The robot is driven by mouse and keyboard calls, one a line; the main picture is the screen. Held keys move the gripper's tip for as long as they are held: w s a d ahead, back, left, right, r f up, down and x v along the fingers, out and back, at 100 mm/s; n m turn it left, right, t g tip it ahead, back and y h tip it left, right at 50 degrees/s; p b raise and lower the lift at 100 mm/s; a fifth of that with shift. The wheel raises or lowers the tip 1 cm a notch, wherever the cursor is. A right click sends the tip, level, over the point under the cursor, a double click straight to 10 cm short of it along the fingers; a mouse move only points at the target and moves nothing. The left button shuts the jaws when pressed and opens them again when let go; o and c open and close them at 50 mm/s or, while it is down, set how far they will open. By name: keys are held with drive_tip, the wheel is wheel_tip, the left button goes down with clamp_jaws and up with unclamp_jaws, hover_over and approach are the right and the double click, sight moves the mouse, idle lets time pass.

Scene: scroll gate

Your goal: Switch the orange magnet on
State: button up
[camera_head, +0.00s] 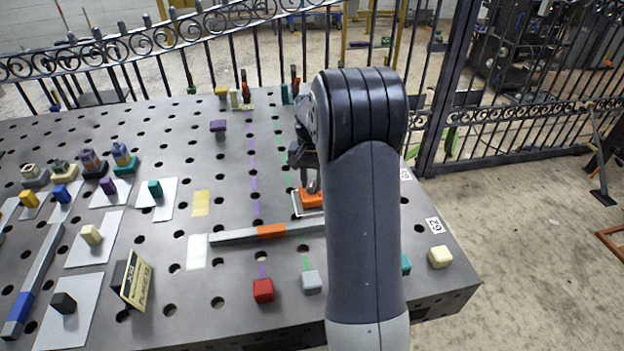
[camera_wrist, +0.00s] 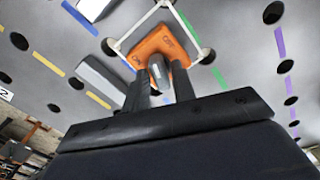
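The orange magnet (camera_head: 311,198) sits on the grey perforated table, inside a white outlined frame. In the wrist view the magnet (camera_wrist: 152,47) shows dark lettering on its top. A grey knob (camera_wrist: 157,70) stands up from it. My gripper (camera_head: 306,172) is low over the magnet, partly hidden behind my arm. In the wrist view the two dark fingers of my gripper (camera_wrist: 160,84) are apart, one on each side of the knob. I cannot tell whether they press on it.
A grey bar with an orange band (camera_head: 271,231) lies in front of the magnet. A red block (camera_head: 263,290) and a light grey block (camera_head: 311,281) stand nearer. A small sign (camera_head: 136,282) and several blocks on white cards are at the left. An iron fence stands behind the table.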

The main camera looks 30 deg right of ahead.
sight(312, 182)
clamp_jaws()
drive_tip(key=n+p, duration=0.1)
drive_tip(key=n, duration=0.3)
drive_tip(key=shift+n, duration=0.4)
drive_tip(key=shift+o, duration=1.5)
unclamp_jaws()
wheel_tip(312, 182, up, 11)
